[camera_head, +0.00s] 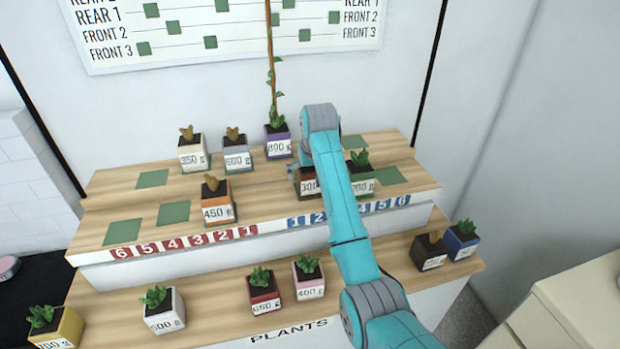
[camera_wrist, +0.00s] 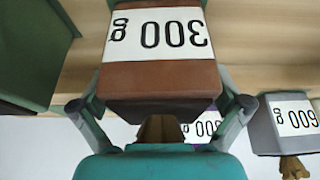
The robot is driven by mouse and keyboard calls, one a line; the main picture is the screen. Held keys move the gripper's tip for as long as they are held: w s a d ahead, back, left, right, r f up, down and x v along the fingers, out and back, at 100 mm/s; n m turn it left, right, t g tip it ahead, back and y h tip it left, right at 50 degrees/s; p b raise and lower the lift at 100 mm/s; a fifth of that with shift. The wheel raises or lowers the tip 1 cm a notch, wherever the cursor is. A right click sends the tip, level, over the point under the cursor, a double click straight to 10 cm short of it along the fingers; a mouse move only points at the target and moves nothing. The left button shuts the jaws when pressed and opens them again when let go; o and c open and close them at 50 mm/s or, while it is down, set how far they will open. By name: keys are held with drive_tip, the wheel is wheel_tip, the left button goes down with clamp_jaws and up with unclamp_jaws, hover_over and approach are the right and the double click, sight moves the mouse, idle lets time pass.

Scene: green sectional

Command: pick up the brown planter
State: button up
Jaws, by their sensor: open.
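The brown planter, labelled 300 g, fills the middle of the wrist view (camera_wrist: 160,80), where it looks upside down. In the head view the brown planter (camera_head: 309,188) stands on the upper shelf and is partly hidden by my arm. My gripper (camera_wrist: 160,104) is open, with one finger on each side of the planter. Small gaps seem to remain at the sides, but I cannot tell whether either finger touches it. In the head view my arm hides most of the gripper.
A green planter (camera_head: 362,182) stands close on the right of the brown one. A grey planter (camera_head: 238,157) and a purple planter (camera_head: 278,146) stand behind. An orange planter (camera_head: 217,208) is to the left. Several more planters line the lower shelf (camera_head: 215,308).

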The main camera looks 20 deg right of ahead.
drive_tip(key=shift+f, duration=0.1)
drive_tip(key=c, duration=1.4)
drive_tip(key=shift+o, duration=0.2)
